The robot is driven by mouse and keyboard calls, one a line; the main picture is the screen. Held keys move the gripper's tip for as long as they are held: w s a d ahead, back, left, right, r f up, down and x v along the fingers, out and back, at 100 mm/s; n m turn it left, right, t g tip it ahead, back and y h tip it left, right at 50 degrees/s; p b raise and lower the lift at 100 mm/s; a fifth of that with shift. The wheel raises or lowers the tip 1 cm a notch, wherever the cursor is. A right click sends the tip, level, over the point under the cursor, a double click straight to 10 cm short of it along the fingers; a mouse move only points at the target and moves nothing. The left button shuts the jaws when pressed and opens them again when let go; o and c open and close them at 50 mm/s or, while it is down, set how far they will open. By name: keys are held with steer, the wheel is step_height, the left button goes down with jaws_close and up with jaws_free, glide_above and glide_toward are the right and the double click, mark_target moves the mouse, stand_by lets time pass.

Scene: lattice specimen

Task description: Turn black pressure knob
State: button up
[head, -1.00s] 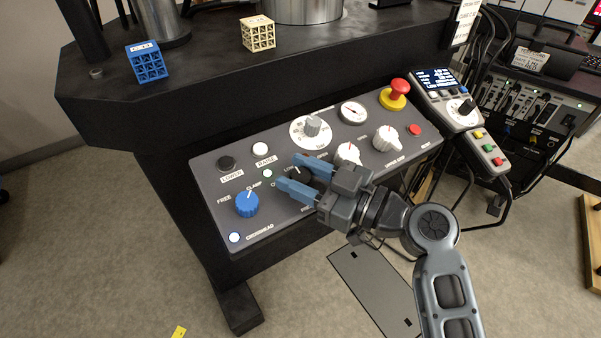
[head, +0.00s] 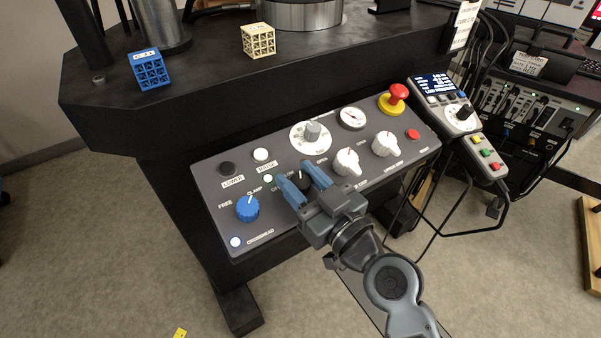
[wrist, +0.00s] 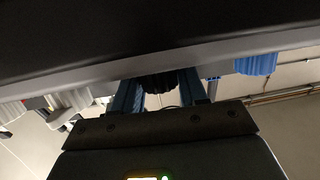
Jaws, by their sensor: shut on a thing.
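The black pressure knob (head: 299,180) is on the front control panel (head: 213,198), right of the blue clamp knob (head: 247,208). My gripper (head: 293,178) has one blue finger on each side of the black knob and is shut on it. In the wrist view the black knob (wrist: 161,86) sits between the two blue fingers, below the dark panel. The fingers hide part of the knob and of its printed label.
White knobs (head: 347,161) stand close to the right of my gripper. A red emergency button (head: 397,94) is at the panel's upper right. A pendant box (head: 447,105) with cables hangs beyond it. Blue (head: 148,69) and cream lattice blocks (head: 258,40) rest on the machine's table.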

steer(key=shift+r+m+t+h+p, duration=0.3)
steer(key=shift+m+t+h+p, duration=0.65)
steer(key=shift+p, duration=1.05)
steer(key=shift+m+h+p, duration=0.25)
steer(key=shift+p, duration=0.2)
steer(key=h+p, duration=0.1)
steer(key=p, duration=0.2)
steer(key=shift+f+m, duration=0.1)
steer(key=shift+m, duration=0.3)
steer(key=m+t+h+p, duration=0.1)
steer(key=m+h+p, duration=0.1)
steer(key=p, duration=0.5)
steer(key=shift+r, duration=0.2)
steer(key=p, duration=0.1)
steer(key=h+p, duration=0.1)
steer(key=p, duration=0.1)
steer(key=shift+f+m+h, duration=0.2)
steer(key=shift+m+h, duration=0.1)
steer(key=shift+m, duration=0.1)
steer(key=shift+f+t+h+p, duration=0.2)
steer(key=shift+t+h+p, duration=0.1)
steer(key=shift+p, duration=0.45)
steer(key=o, duration=1)
steer(key=shift+c, duration=0.2)
